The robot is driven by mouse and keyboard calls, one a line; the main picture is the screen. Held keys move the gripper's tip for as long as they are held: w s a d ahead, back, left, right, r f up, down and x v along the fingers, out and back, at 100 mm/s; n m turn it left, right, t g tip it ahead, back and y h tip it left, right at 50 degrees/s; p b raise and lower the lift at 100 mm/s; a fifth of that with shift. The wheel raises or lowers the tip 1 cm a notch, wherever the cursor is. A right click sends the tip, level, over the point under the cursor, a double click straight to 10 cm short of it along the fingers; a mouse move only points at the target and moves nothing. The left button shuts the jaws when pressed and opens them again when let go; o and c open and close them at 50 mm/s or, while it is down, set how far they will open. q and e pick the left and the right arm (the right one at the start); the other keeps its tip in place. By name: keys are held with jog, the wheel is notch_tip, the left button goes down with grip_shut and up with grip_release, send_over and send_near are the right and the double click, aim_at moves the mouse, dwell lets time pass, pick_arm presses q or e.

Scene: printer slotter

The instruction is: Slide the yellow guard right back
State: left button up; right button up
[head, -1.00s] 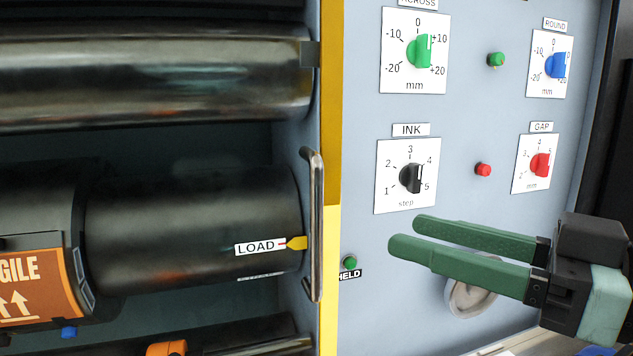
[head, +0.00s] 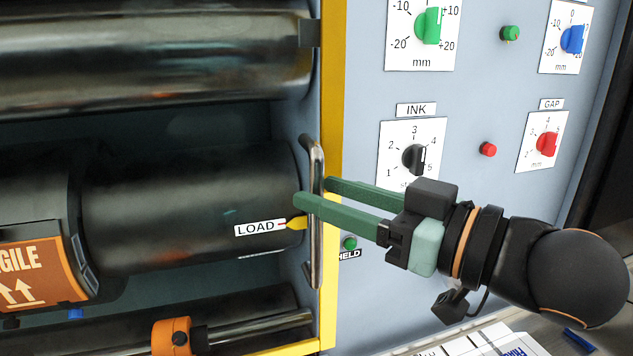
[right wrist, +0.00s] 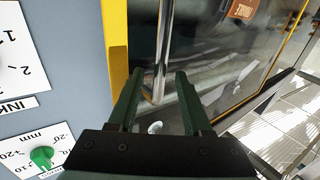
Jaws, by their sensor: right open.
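The yellow guard shows as a clear panel with a yellow frame edge (head: 329,120) in front of the rollers; it also shows in the right wrist view (right wrist: 117,62). Its upright metal handle (head: 316,250) stands at the guard's right side. My right gripper (head: 314,191) is open at the handle. In the head view the nearer finger crosses in front of the handle and the farther fingertip is just right of it. In the right wrist view the handle (right wrist: 163,50) lies between and ahead of the two fingers. Contact cannot be told. My left gripper is not in view.
The grey panel right of the guard carries a green knob (head: 430,25), a black INK knob (head: 413,160), a blue knob (head: 573,40) and a red GAP knob (head: 547,145). A green HELD light (head: 349,243) sits just below my fingers. Dark rollers (head: 190,205) fill the left.

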jog(key=shift+x, duration=1.2)
jog(key=shift+c, duration=0.4)
grip_shut()
